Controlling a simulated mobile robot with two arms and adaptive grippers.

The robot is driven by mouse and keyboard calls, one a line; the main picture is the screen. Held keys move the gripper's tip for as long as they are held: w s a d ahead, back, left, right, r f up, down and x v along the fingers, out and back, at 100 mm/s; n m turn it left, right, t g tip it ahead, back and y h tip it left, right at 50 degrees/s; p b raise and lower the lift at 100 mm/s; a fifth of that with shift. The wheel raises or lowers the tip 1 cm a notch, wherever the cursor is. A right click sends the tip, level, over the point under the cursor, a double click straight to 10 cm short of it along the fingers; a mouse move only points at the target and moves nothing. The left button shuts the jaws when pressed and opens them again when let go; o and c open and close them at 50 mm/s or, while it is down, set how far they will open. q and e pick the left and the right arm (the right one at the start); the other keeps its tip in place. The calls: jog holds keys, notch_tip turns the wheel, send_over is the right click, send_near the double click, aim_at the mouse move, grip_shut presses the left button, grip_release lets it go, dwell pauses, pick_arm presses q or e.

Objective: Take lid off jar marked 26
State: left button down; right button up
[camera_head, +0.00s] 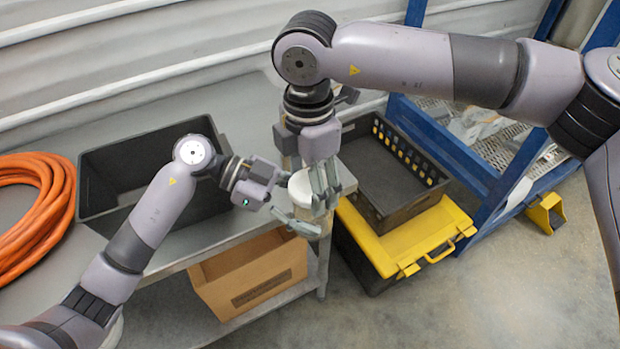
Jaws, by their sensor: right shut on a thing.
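A round white lid (301,187) shows near the middle, over the front right corner of the grey table. My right gripper (325,192) reaches down from above, with its fingers shut on the lid's right side. Whether the lid touches the jar is unclear. No number can be read. My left gripper (292,203) comes from the left, its fingers spread around the lid and jar area. Whether it grips the jar cannot be told.
A dark open bin (100,185) and a coiled orange hose (40,200) are on the table. A cardboard box (250,275) sits on the shelf below. A black crate (400,205) stands on a yellow-lidded case (420,240). A blue rack (440,140) is behind; floor at lower right is clear.

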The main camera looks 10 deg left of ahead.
pick_arm(q)
jog(key=shift+s+d+r, duration=0.15)
jog(key=shift+s+d, duration=0.05)
pick_arm(e)
jog(key=n, duration=0.6)
jog(key=shift+n, duration=0.3)
jog(key=n, duration=0.3)
jog(key=shift+n, duration=0.3)
jog(key=n, duration=0.3)
jog(key=shift+d+n, duration=0.1)
jog(key=shift+n, duration=0.2)
jog(key=n, duration=0.3)
jog(key=shift+n, duration=0.3)
jog(key=n, duration=0.3)
jog(key=shift+d+n, duration=0.1)
jog(key=shift+n, duration=0.3)
jog(key=n, duration=0.7)
jog(key=shift+w+r, duration=0.1)
jog(key=shift+w, duration=0.05)
jog(key=n, duration=0.7)
jog(key=shift+w, duration=0.15)
jog(key=n, duration=0.5)
jog(key=shift+n, duration=0.3)
jog(key=n, duration=0.5)
jog(key=shift+w, duration=0.1)
jog(key=n, duration=0.7)
jog(key=shift+a+n, duration=0.2)
jog(key=shift+n, duration=0.1)
jog(key=shift+r, duration=0.2)
